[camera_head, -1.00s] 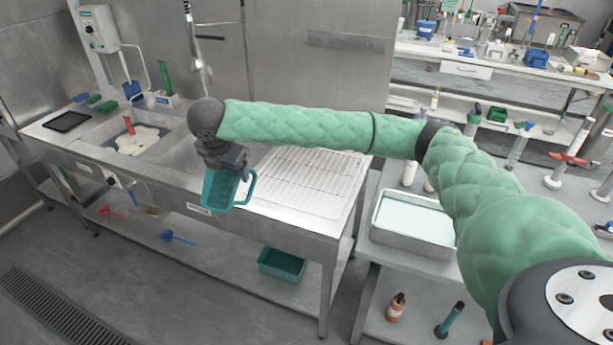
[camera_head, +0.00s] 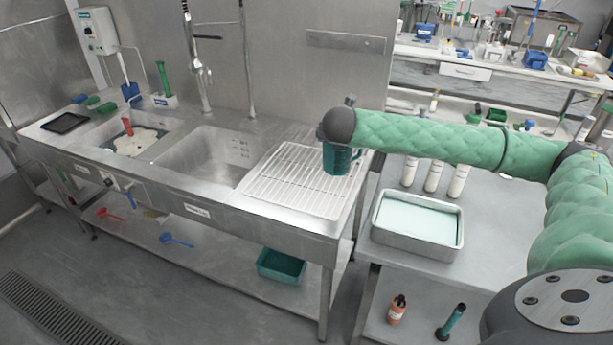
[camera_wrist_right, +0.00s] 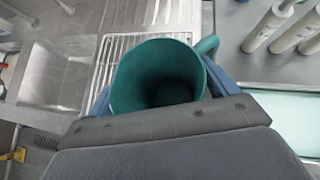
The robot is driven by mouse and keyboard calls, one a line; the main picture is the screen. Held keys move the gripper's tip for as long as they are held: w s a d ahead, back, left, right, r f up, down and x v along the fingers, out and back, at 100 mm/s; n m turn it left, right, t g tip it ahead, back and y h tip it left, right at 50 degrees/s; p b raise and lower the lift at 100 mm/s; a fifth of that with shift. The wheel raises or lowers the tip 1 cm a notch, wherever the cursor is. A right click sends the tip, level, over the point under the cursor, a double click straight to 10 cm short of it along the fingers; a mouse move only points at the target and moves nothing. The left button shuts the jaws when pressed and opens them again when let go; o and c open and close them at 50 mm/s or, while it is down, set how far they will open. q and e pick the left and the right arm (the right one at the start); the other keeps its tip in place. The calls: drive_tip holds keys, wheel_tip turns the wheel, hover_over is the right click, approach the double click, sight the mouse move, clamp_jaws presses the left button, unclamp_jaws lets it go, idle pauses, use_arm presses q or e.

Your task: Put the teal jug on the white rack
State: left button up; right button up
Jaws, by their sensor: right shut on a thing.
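The teal jug (camera_head: 337,160) hangs upright below the end of my right arm, at the right edge of the white rack (camera_head: 292,181). In the right wrist view I look into the open mouth of the jug (camera_wrist_right: 157,80), with its handle on the right. My right gripper (camera_wrist_right: 160,98) is shut on the jug, with a blue-grey finger on each side. The white wire rack also shows behind the jug in the wrist view (camera_wrist_right: 115,48). It lies on the steel drainboard and looks empty. I cannot tell the jug's height above it. My left gripper is not in view.
A sink basin (camera_head: 210,155) is left of the rack. A metal tray with pale liquid (camera_head: 418,222) stands on the right-hand table, with several white bottles (camera_head: 433,177) behind it. A tall faucet (camera_head: 198,65) rises behind the sink.

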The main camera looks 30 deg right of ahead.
use_arm(q)
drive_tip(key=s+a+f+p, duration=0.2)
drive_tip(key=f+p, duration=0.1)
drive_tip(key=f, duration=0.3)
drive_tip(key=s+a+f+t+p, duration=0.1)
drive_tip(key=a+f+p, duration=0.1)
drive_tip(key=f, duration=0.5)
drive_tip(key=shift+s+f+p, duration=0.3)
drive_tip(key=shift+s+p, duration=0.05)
drive_tip(key=shift+p, duration=0.1)
use_arm(e)
drive_tip(key=w+a+f, duration=0.3)
drive_tip(key=w+f, duration=0.6)
drive_tip(key=f, duration=0.1)
drive_tip(key=shift+w+a+f, duration=0.15)
drive_tip(key=shift+w+a, duration=0.05)
drive_tip(key=shift+a, duration=0.05)
drive_tip(key=o, duration=0.9)
drive_tip(key=shift+f, duration=0.1)
drive_tip(key=shift+c, duration=0.2)
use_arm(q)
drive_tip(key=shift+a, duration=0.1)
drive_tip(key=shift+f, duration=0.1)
